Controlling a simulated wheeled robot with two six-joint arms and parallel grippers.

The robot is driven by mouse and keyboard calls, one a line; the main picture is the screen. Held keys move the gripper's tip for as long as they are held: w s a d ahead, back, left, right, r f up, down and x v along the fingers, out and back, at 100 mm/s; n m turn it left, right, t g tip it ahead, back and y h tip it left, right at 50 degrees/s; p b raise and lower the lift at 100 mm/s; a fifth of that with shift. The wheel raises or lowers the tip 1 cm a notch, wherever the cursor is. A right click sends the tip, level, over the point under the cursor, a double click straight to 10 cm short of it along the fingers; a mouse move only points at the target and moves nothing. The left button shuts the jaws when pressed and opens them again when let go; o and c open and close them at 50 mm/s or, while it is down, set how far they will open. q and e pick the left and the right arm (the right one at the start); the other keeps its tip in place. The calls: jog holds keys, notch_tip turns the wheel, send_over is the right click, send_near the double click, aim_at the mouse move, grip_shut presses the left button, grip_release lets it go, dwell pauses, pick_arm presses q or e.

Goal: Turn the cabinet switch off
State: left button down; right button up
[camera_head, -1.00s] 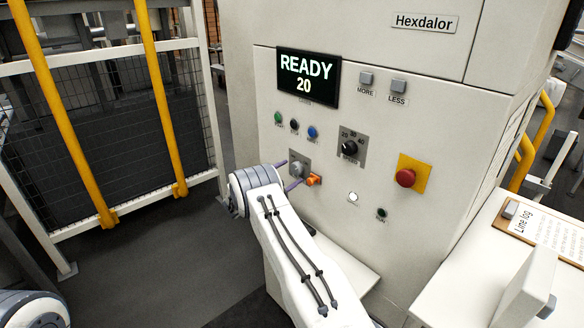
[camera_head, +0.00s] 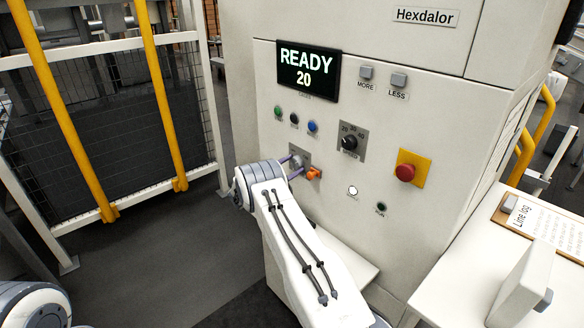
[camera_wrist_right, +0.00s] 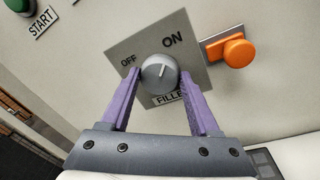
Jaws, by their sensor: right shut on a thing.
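The cabinet switch is a round grey knob (camera_wrist_right: 159,73) on a square grey plate (camera_wrist_right: 200,43) marked OFF, ON and FILLE-, the rest of that word being hidden. My left gripper is out of view.
An orange knob (camera_wrist_right: 235,53) sits just right of the plate. A green START button (camera_wrist_right: 20,5) is at upper left. The display (camera_head: 308,70) reads READY 20. A red button (camera_head: 405,173) on yellow and a speed dial (camera_head: 349,143) are to the right.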

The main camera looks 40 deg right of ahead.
jog(key=n+b, duration=0.3)
jog(key=shift+f, duration=0.15)
jog(key=n+b, duration=0.2)
jog(key=n, duration=0.1)
jog(key=shift+w+n+y, duration=0.1)
jog(key=shift+n+y, duration=0.2)
jog(key=shift+r+n+g+b, duration=0.2)
jog(key=shift+n+g+b, duration=0.25)
jog(key=shift+n, duration=0.35)
jog(key=n, duration=0.2)
jog(key=shift+w+r+n, duration=0.1)
jog(key=shift+n, duration=0.2)
jog(key=n+g, duration=0.1)
jog(key=n, duration=0.4)
jog(key=shift+w+a+n, duration=0.1)
jog(key=shift+n, duration=0.2)
jog(key=o, duration=1.4)
jog(key=shift+c, duration=0.2)
